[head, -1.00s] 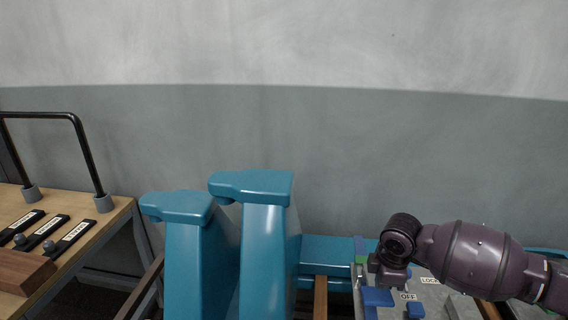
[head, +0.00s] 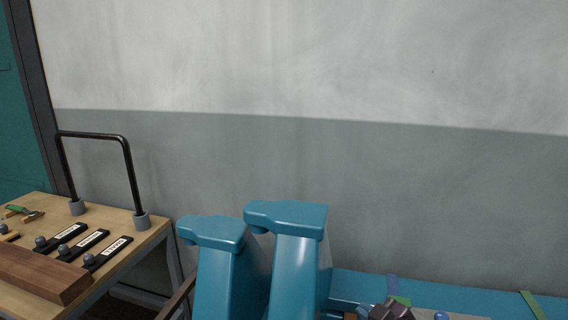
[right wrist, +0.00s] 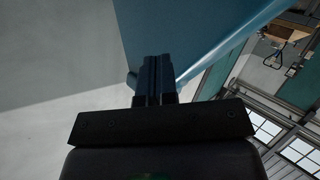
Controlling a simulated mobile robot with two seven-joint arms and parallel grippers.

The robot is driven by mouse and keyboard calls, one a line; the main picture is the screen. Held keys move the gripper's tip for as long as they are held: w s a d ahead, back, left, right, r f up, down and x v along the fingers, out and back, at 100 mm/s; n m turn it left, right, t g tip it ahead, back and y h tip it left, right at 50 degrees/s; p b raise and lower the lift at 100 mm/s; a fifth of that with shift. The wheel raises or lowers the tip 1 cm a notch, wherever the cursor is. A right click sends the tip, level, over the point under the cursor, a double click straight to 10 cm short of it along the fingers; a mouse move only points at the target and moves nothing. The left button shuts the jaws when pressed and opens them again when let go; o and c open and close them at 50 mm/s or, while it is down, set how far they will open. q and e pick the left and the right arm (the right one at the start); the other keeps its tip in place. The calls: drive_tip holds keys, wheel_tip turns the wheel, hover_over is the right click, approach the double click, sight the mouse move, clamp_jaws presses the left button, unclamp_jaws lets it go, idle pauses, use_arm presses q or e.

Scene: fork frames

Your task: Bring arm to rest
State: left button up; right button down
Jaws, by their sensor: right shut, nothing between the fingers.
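My right gripper (head: 390,311) shows only as a small dark piece at the bottom edge of the head view, in front of the teal bench. In the right wrist view its two dark fingers (right wrist: 155,80) are together, with nothing between them. Behind them is a large teal surface (right wrist: 190,30). I cannot tell whether they touch it. The rest of the right arm is cut off below the head view. My left gripper is not in view.
Two teal upright posts (head: 298,265) stand at the bottom middle. A wooden table (head: 142,238) at left holds a black bar handle (head: 127,165), several labelled black pieces, a brown wooden block (head: 45,272) and a green-handled tool (head: 18,209). A grey wall stands behind.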

drive_tip(key=s+d+f+m+h, duration=0.2)
drive_tip(key=s+f, duration=0.3)
drive_tip(key=s, duration=0.4)
drive_tip(key=s+d+f+m+h, duration=0.2)
drive_tip(key=s+d+f+m, duration=0.2)
drive_tip(key=s, duration=0.6)
drive_tip(key=s+d+f+m+g+h+p, duration=0.1)
drive_tip(key=s+d+f+m+h, duration=0.1)
drive_tip(key=s+f, duration=0.4)
drive_tip(key=s+d+m, duration=0.1)
drive_tip(key=s, duration=0.2)
drive_tip(key=shift+s+d+f, duration=0.25)
